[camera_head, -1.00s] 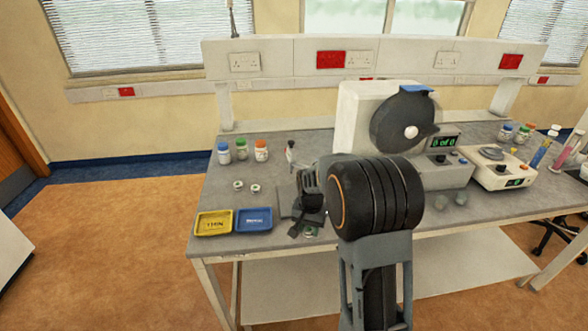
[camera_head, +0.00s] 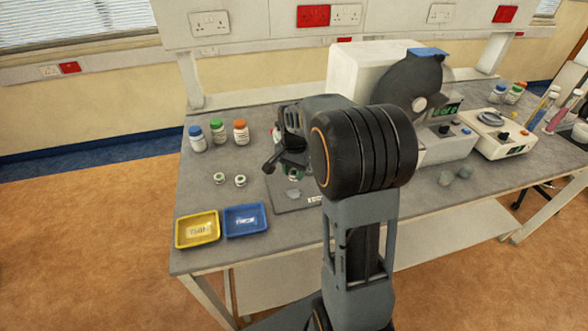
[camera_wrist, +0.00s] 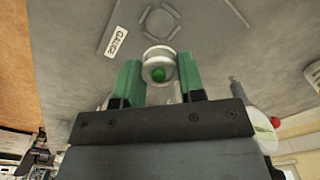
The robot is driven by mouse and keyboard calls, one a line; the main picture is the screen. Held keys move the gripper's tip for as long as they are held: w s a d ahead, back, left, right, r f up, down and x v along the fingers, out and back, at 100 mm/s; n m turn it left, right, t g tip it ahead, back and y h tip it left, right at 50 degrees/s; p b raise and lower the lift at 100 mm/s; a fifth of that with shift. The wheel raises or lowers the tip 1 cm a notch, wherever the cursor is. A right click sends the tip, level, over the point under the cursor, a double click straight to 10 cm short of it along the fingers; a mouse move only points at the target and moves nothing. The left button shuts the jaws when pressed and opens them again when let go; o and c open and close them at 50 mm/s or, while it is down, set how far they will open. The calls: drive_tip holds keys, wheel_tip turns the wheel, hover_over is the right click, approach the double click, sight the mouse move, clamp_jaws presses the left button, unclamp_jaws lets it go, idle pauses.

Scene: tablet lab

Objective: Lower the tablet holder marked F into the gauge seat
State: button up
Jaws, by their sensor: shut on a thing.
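The plate carries a white GAUGE label (camera_wrist: 116,42) and a seat outlined by short raised bars (camera_wrist: 161,20). The seat lies ahead of the held holder in the wrist view, not under it. The holder's underside and its height above the plate are hidden.
Two small round holders (camera_head: 219,178) (camera_head: 240,181) stand left of the plate. A yellow tray (camera_head: 181,236) and a blue tray (camera_head: 229,229) lie at the front left. Several capped bottles (camera_head: 198,140) stand behind. A white machine with a dark disc (camera_head: 405,90) stands at right.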

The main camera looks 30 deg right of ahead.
sight(294, 193)
drive_tip(key=shift+f+b, duration=2.2)
drive_tip(key=shift+f, duration=0.8)
drive_tip(key=shift+a+f, duration=0.1)
drive_tip(key=shift+f, duration=0.5)
idle(0.4)
drive_tip(key=o, duration=1)
wheel_tip(294, 193, up, 14)
drive_tip(key=shift+s+f, duration=0.1)
idle(0.7)
